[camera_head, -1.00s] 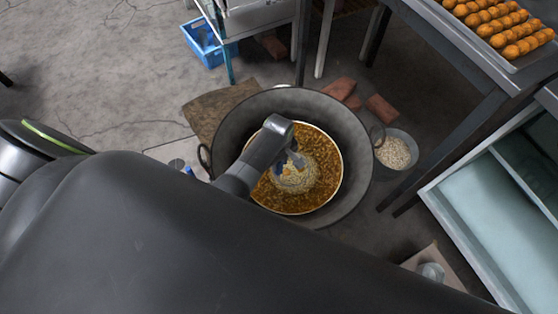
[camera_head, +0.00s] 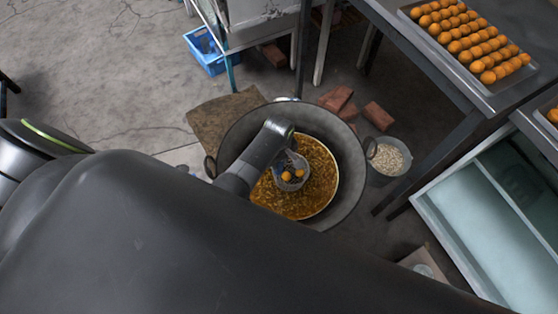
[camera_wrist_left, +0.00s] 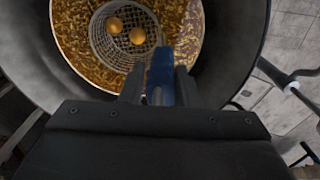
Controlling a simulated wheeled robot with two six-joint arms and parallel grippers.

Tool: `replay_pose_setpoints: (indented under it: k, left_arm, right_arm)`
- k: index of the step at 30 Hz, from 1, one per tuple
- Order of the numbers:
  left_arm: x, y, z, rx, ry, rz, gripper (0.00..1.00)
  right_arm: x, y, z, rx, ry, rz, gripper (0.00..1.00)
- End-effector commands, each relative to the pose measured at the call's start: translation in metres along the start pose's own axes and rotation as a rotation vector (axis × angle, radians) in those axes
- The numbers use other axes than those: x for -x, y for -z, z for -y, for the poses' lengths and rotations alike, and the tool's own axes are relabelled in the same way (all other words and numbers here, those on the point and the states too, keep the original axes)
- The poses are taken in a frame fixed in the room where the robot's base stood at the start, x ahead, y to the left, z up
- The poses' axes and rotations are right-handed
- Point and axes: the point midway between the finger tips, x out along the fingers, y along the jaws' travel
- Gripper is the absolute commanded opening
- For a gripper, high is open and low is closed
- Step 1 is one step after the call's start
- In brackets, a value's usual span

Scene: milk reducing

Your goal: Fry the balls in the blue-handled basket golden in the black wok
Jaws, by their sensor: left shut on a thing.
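The black wok (camera_head: 352,165) stands on the floor, holding brown bubbling oil (camera_head: 322,190). A wire basket (camera_head: 291,182) with two golden-orange balls (camera_head: 299,173) is over the oil. The wrist view shows the basket (camera_wrist_left: 104,45) with the two balls (camera_wrist_left: 137,36) apart inside it. I cannot tell how deep the basket sits. My left gripper (camera_wrist_left: 158,85) is shut on the blue handle (camera_wrist_left: 161,72), above the wok. In the head view my left arm hides most of the handle. My right gripper is not in view.
A tray of several orange balls (camera_head: 470,40) lies on a table at the upper right. A pot of pale grains (camera_head: 390,158) and bricks (camera_head: 378,116) lie right of the wok. A blue crate (camera_head: 205,50) stands behind. An open pale-lined chest (camera_head: 490,215) is at the right.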

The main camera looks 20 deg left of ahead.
Motion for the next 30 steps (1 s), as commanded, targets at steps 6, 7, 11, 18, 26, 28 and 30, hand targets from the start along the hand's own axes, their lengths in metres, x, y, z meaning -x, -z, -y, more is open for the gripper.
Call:
replay_pose_setpoints:
  k: [6,7,11,18,26,28,30]
  left_arm:
    - [0.026,0.000,-0.001,0.000,-0.003,-0.002,0.00]
    - [0.028,0.000,-0.001,0.000,-0.004,-0.002,0.00]
    - [0.038,0.001,-0.002,-0.001,-0.006,-0.003,0.00]
    - [0.061,0.000,-0.002,-0.001,-0.005,-0.002,0.00]
    - [0.087,0.000,-0.002,-0.001,-0.005,-0.002,0.00]
    - [0.093,0.000,-0.002,-0.001,-0.005,-0.002,0.00]
    - [0.099,0.000,-0.002,0.000,-0.005,-0.002,0.00]
  right_arm:
    - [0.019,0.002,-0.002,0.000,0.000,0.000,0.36]
    - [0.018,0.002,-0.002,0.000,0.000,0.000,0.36]
    - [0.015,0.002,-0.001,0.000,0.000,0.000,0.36]
    - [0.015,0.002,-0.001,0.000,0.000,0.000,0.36]
    - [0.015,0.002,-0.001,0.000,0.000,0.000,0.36]
    - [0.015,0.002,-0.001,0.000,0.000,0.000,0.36]
    - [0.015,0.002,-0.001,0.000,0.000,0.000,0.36]
